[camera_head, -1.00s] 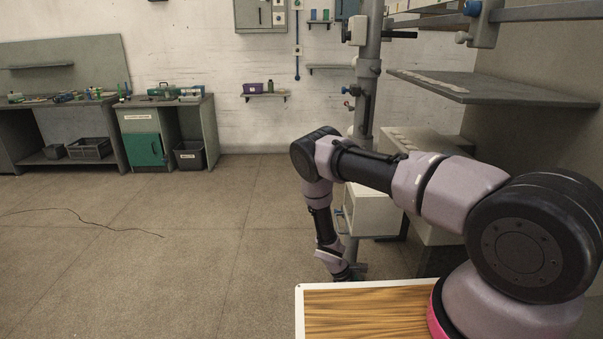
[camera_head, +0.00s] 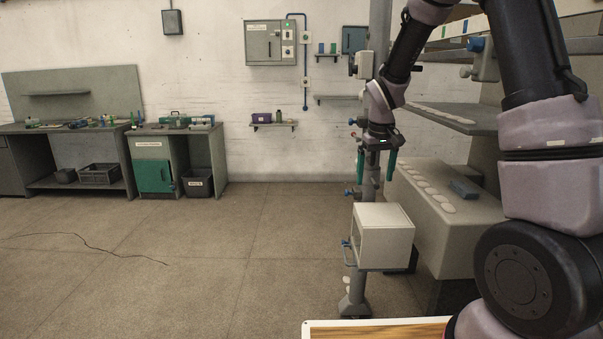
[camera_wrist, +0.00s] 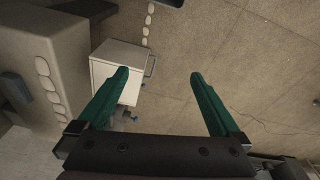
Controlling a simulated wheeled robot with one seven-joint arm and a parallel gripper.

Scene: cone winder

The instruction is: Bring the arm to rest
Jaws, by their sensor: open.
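My gripper (camera_head: 377,165) has two green fingers. It hangs pointing down at the end of my raised arm, in front of the grey upright post in the head view. In the wrist view my gripper (camera_wrist: 160,85) shows its fingers spread wide apart with nothing between them but the floor beyond. My arm rises at the right of the head view, bends near the top edge and comes down to the wrist.
A white box (camera_head: 383,237) is mounted low on the post (camera_head: 357,290), below my gripper. A grey machine block (camera_head: 440,203) with a row of pale pieces and a shelf (camera_head: 455,117) stand close to the right. Workbenches (camera_head: 180,140) stand far left. Open floor (camera_head: 240,250) lies between.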

